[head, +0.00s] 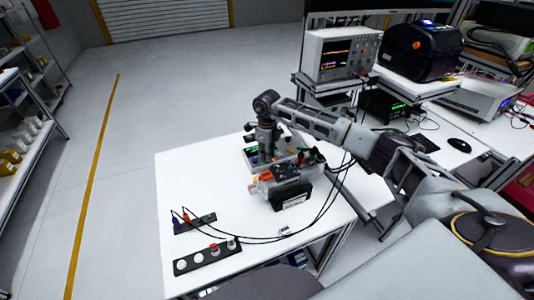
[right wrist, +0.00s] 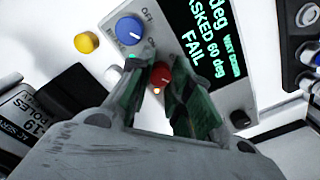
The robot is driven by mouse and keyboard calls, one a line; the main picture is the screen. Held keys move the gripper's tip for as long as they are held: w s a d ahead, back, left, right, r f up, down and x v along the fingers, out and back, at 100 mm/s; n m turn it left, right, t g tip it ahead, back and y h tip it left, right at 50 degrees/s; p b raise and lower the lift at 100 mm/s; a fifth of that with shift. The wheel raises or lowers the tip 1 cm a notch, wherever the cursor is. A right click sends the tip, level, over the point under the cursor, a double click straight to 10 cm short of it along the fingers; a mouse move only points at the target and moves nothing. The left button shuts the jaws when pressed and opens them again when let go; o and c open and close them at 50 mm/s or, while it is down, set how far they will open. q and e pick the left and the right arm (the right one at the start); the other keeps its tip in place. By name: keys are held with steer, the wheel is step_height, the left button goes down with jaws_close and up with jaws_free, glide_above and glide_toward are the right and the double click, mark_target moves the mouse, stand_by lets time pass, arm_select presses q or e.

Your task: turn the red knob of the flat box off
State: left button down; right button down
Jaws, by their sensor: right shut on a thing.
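The flat box is a grey panel (right wrist: 160,20) in the right wrist view, with a dark display (right wrist: 205,45) whose green text includes "ASKED 60 deg" and "FAIL". Its red knob (right wrist: 160,74) lies between the fingertips of my right gripper (right wrist: 163,83), which is shut on it. A small lit orange spot shows just below the knob. A blue knob (right wrist: 131,29) with "OFF" lettering beside it is on the same panel. In the head view my right gripper (head: 265,157) points down at the box, largely hiding it and the red knob. My left gripper is not in view.
A yellow button (right wrist: 87,42) lies left of the panel in the right wrist view. In the head view a black motor unit (head: 290,195) stands close in front of my right gripper. The table's far left is clear.

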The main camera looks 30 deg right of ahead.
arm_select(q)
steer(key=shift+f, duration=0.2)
arm_select(e)
steer(key=shift+n+b, duration=0.65)
steer(key=shift+n, duration=0.25)
steer(key=shift+n+b, duration=0.65)
steer(key=shift+n, duration=0.35)
steer(key=shift+f+n, duration=0.1)
steer(key=shift+n, duration=0.4)
steer(key=n+b, duration=0.2)
steer(key=n, duration=0.1)
steer(key=n+b, duration=0.1)
steer(key=n, duration=0.1)
steer(key=shift+n, duration=0.4)
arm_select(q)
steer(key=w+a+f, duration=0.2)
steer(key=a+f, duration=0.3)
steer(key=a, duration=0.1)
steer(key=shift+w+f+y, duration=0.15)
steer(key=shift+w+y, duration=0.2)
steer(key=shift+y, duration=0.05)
arm_select(e)
steer(key=shift+n, duration=0.5)
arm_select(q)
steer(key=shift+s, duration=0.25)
